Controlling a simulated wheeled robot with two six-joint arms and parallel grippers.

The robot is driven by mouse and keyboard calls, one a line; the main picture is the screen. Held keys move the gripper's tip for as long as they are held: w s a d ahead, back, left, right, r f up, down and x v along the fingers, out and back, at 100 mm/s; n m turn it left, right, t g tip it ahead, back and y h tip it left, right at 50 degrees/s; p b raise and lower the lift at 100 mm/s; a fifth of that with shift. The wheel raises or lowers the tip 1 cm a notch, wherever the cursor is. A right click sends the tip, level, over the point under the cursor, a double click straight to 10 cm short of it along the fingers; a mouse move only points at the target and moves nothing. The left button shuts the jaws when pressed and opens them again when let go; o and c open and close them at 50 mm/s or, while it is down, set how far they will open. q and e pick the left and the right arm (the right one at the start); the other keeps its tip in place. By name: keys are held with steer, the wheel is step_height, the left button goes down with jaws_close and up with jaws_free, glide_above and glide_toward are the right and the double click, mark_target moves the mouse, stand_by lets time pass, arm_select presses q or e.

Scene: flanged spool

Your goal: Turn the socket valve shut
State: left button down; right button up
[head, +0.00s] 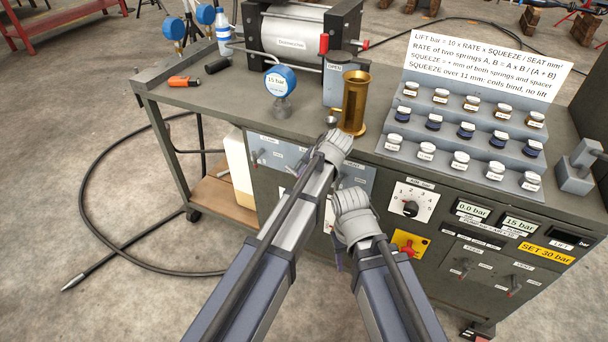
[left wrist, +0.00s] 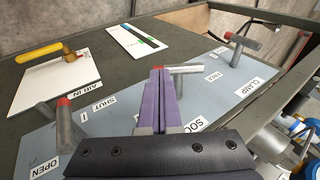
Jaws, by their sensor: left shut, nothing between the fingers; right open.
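The middle lever valve (left wrist: 189,69), grey with a red end, stands on the light blue panel in the left wrist view. A partly hidden label starting "SOC" lies below it. My left gripper (left wrist: 161,72) has its purple fingers shut and empty, across the lever near its red end. I cannot tell if they touch it. "OPEN" and "SHUT" labels lie to the left, and the lever runs roughly sideways in the picture. In the head view my left arm hides this valve. My right gripper (head: 340,260) is open and empty, low in front of the bench, largely hidden by its wrist.
A clamp label (left wrist: 247,88) and another lever (left wrist: 241,46) are at the right of the panel; one more lever (left wrist: 68,128) is at left. A brass cylinder (head: 354,103), a gauge (head: 281,82) and a jar rack (head: 470,130) stand on the bench above.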

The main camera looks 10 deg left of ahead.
arm_select(q)
steer(key=shift+f+t+y+b, duration=0.3)
steer(key=shift+f+y+b, duration=0.3)
steer(key=shift+f+b, duration=1.65)
steer(key=shift+a+r+b, duration=0.1)
steer(key=shift+r+b, duration=0.05)
steer(key=shift+b, duration=0.4)
stand_by(0.6)
